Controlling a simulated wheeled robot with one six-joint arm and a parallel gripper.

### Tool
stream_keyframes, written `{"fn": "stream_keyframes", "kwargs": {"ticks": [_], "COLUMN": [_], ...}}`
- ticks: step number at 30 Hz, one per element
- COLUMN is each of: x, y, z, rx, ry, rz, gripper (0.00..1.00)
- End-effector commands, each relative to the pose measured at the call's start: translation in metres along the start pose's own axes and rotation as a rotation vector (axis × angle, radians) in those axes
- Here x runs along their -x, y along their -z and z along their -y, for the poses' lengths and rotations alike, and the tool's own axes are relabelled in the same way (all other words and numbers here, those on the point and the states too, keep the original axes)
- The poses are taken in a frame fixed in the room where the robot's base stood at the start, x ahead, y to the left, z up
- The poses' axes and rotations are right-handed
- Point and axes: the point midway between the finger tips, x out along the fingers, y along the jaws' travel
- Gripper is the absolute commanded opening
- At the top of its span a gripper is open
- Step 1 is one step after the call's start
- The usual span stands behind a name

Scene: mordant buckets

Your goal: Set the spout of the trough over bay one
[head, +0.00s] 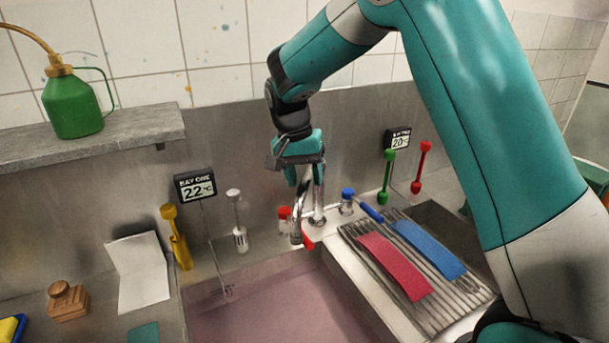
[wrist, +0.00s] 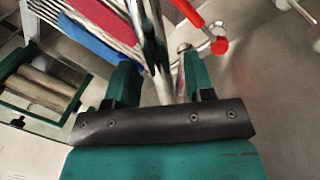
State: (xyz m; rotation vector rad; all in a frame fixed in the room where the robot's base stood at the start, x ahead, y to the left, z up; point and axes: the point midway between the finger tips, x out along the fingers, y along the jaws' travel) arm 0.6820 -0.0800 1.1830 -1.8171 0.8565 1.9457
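The chrome spout (head: 319,190) rises at the back of the trough, left of the draining rack. It arches up into my gripper (head: 304,172), and a red piece (head: 308,241) shows near its lower end, around the basin's back right corner. In the wrist view my gripper (wrist: 160,78) has its fingers apart, with the chrome spout (wrist: 150,40) between them. I see space beside the pipe. Bay one's basin (head: 270,310) holds pinkish liquid, below the sign BAY ONE (head: 195,185) reading 22°C. I cannot tell exactly where the outlet hangs.
A red-topped tap (head: 284,214) and a blue-topped tap (head: 347,196) flank the spout. A ribbed rack (head: 440,310) with red (head: 395,265) and blue (head: 428,249) cloths lies right. A second sign (head: 398,139) reads 20°C. Tools hang on the back wall.

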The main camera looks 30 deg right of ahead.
Motion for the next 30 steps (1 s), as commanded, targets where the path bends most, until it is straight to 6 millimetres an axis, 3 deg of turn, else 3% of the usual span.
{"fn": "stream_keyframes", "kwargs": {"ticks": [4, 8, 21, 24, 30], "x": [0.003, 0.019, 0.138, 0.157, 0.173], "y": [0.000, 0.001, 0.000, 0.000, 0.000], "z": [0.000, 0.001, 0.000, 0.000, 0.000], "rx": [0.001, 0.000, 0.001, 0.000, 0.000], "ry": [0.000, 0.002, 0.001, 0.002, 0.000], "rz": [-0.001, -0.003, -0.001, 0.000, 0.001], "gripper": [0.48, 0.48, 0.48, 0.48, 0.48]}}
